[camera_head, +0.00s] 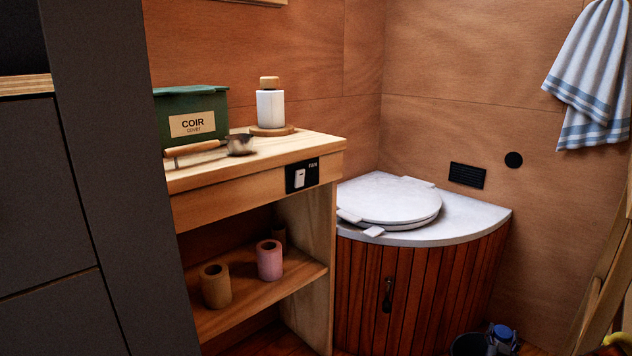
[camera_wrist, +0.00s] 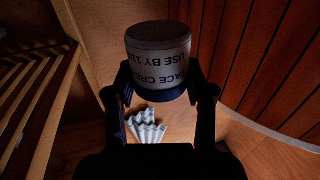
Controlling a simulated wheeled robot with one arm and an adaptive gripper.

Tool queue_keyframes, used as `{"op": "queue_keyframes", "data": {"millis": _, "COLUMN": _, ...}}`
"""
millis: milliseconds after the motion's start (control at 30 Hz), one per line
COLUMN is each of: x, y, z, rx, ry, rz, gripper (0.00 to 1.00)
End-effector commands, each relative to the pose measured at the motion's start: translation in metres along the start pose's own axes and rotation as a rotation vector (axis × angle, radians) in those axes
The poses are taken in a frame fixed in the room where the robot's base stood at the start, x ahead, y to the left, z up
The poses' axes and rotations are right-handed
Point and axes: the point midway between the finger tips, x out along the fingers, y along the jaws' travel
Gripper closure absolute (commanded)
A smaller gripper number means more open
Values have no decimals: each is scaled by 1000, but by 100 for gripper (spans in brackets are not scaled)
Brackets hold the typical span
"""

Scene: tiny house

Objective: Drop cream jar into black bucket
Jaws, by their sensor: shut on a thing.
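My gripper (camera_wrist: 160,95) is shut on the cream jar (camera_wrist: 160,62) in the wrist view. The jar is a short cylinder with a pale label, a dark grey end toward the top of the picture and a dark blue band at the other. Its label text is upside down. The fingers press on its two sides. A dark rounded shape (camera_head: 468,344), likely the black bucket, shows at the bottom edge of the head view; most of it is cut off. A blue and dark object (camera_head: 502,337) overlaps its right side; I cannot tell what it is. No bucket is discernible in the wrist view.
A slatted wooden toilet cabinet (camera_head: 390,290) stands behind the dark shape. A wooden ladder-like frame (camera_head: 607,270) is at the right. A shelf unit (camera_head: 280,158) holds a green coir box (camera_head: 205,104) and other items. A crumpled pale striped thing (camera_wrist: 147,127) lies below my gripper.

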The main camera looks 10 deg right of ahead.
Motion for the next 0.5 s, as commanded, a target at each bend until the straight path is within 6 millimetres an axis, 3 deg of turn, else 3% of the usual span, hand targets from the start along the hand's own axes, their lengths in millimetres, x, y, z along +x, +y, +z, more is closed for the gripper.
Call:
{"op": "queue_keyframes", "data": {"millis": 367, "x": 0, "y": 0, "z": 6, "rx": 0, "ry": 1, "rz": -1, "gripper": 83}}
{"op": "queue_keyframes", "data": {"millis": 400, "x": 0, "y": 0, "z": 6, "rx": 0, "ry": 0, "rz": -1, "gripper": 44}}
{"op": "queue_keyframes", "data": {"millis": 500, "x": 0, "y": 0, "z": 6, "rx": 0, "ry": 0, "rz": 0, "gripper": 33}}
